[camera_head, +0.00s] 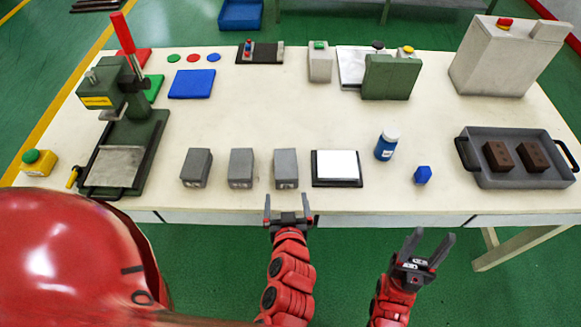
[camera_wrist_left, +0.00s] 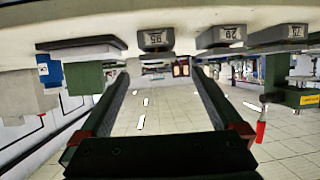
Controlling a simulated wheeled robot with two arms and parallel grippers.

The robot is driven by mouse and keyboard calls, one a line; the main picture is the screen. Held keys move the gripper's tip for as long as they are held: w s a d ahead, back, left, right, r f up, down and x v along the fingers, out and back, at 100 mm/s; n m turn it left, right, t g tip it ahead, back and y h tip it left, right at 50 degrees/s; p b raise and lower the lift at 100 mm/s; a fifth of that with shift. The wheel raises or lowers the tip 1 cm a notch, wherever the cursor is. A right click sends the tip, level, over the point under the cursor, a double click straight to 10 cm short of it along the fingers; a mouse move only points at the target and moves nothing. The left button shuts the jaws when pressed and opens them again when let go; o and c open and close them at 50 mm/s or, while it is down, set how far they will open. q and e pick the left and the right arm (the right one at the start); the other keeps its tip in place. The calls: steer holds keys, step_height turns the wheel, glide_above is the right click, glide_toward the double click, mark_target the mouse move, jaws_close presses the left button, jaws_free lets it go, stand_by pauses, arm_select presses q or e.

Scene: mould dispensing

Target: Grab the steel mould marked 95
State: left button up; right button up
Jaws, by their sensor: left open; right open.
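Three grey steel moulds stand in a row near the front edge of the table: a left one (camera_head: 196,168), a middle one (camera_head: 241,168) and a right one (camera_head: 286,168). The left wrist view looks upside down; there the mould marked 95 (camera_wrist_left: 155,38) shows its label, and it matches the right one of the row. My left gripper (camera_head: 287,207) is open and empty, just in front of that mould at the table edge, its fingers pointing at it without touching. My right gripper (camera_head: 431,243) is open and empty, in front of the table further right.
A dark plate with a white top (camera_head: 337,167) lies just right of the mould marked 95. A green press (camera_head: 127,135) stands left.

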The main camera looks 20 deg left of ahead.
mark_target(285, 179)
arm_select(q)
steer(key=p+x, duration=0.2)
steer(key=x, duration=0.7)
steer(key=shift+w+r, duration=0.1)
steer(key=shift+w, duration=0.15)
steer(key=shift+w+a+f, duration=0.15)
steer(key=shift+w+f, duration=0.15)
steer(key=shift+w, duration=0.05)
steer(key=shift+w+a+f+p, duration=0.15)
steer(key=shift+w+f+p, duration=0.05)
steer(key=shift+w+p, duration=0.2)
steer(key=p+x, duration=0.1)
steer(key=x, duration=0.2)
steer(key=shift+w+f, duration=0.1)
steer(key=shift+w, duration=0.05)
steer(key=shift+w+f, duration=0.4)
steer(key=shift+r, duration=0.1)
jaws_close()
